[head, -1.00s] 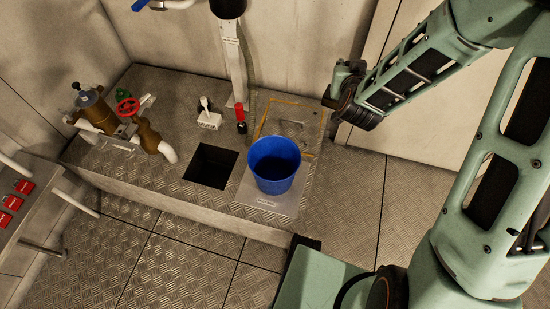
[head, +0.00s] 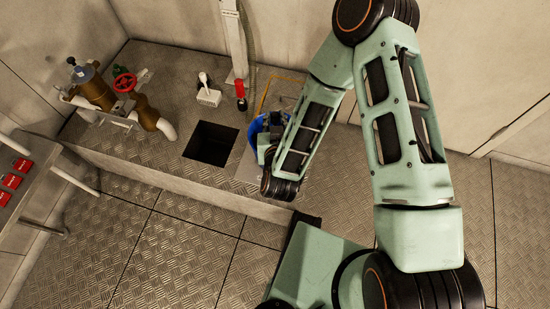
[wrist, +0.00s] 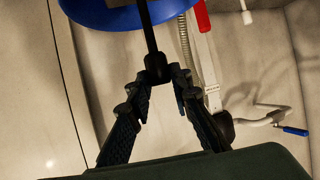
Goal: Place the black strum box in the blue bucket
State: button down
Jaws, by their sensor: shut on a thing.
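The blue bucket (head: 256,129) stands on the raised plated ledge, partly covered by my arm in the head view. Part of its blue side also shows at the top of the wrist view (wrist: 100,17). My gripper (wrist: 160,80) is shut on the black strum box (wrist: 156,66), of which a dark knob and a thin black rod show between and beyond the fingertips. The rod reaches up in the picture across the bucket's edge. In the head view my gripper is at the bucket, mostly hidden behind my wrist. I cannot tell whether the strum box is inside the rim.
A square dark opening (head: 211,143) lies left of the bucket. A white holder (head: 208,97), a red-topped bottle (head: 240,93) and an upright post (head: 234,45) stand behind. A brass valve with a red handwheel (head: 125,81) is at the far left.

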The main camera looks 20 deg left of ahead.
notch_tip(320, 180, down, 10)
jog(key=b, duration=0.3)
jog(key=shift+f, duration=0.15)
jog(key=shift+f+b, duration=0.1)
jog(key=shift+b, duration=0.25)
jog(key=c, duration=1.8)
grip_release()
jog(key=shift+o, duration=0.2)
